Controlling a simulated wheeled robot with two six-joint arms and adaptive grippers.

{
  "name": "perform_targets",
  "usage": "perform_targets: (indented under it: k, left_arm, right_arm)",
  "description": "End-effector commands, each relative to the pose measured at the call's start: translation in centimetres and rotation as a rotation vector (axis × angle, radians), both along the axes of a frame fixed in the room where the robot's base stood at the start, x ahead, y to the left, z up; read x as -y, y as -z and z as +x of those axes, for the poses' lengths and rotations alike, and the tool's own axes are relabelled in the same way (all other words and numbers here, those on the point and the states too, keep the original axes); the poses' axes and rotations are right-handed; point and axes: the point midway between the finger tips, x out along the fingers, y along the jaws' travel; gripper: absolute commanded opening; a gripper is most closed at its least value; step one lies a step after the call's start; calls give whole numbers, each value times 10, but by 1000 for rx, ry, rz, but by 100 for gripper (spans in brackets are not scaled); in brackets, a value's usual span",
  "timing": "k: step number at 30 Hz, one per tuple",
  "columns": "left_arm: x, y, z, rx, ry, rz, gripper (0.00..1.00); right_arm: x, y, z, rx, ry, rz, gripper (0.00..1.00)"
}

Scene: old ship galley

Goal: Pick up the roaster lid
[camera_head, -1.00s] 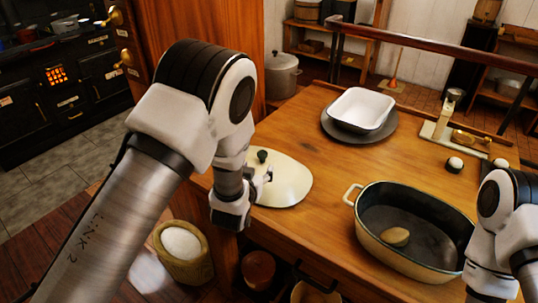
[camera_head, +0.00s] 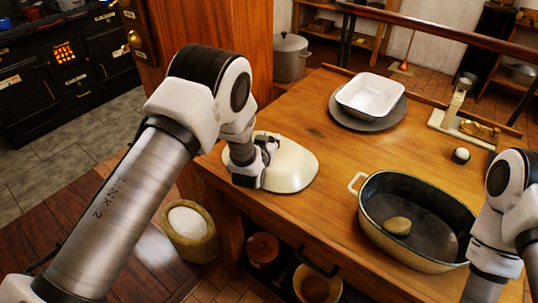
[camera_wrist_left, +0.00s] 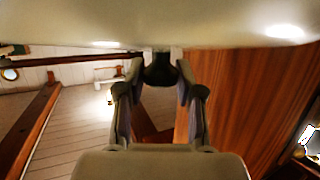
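The cream oval roaster lid (camera_head: 297,170) lies on the left part of the wooden table. My left gripper (camera_head: 268,150) is low over the lid's near left side and hides its dark knob in the head view. In the left wrist view, the pale lid (camera_wrist_left: 230,30) fills the top. The dark knob (camera_wrist_left: 160,70) sits between the two fingers of my left gripper (camera_wrist_left: 160,78), which stand apart with narrow gaps beside the knob. My right gripper is out of view.
A white enamel basin (camera_head: 371,97) stands on a dark round plate (camera_head: 345,120) at the table's back. A brass scale (camera_head: 457,115) and a small dark-and-white item (camera_head: 461,155) are at the right. The table middle is clear. A sack (camera_head: 188,235) stands on the floor.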

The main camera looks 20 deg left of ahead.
Motion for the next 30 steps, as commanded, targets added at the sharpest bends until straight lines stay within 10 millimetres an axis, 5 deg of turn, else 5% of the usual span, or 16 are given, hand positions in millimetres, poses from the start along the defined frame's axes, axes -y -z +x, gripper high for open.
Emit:
perform_targets:
  k: [2, 14, 24, 30]
  left_arm:
    - [0, 0, 0, 0, 0, 0, 0]
    - [0, -2, -1, -2, 0, 0, 0]
    - [0, -42, 0, 1, 0, 0, 0]
    - [8, -42, -42, -4, 3, 2, 0]
  right_arm:
    - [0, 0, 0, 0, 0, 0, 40]
    - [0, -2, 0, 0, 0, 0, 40]
    - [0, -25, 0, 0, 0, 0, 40]
    - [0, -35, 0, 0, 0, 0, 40]
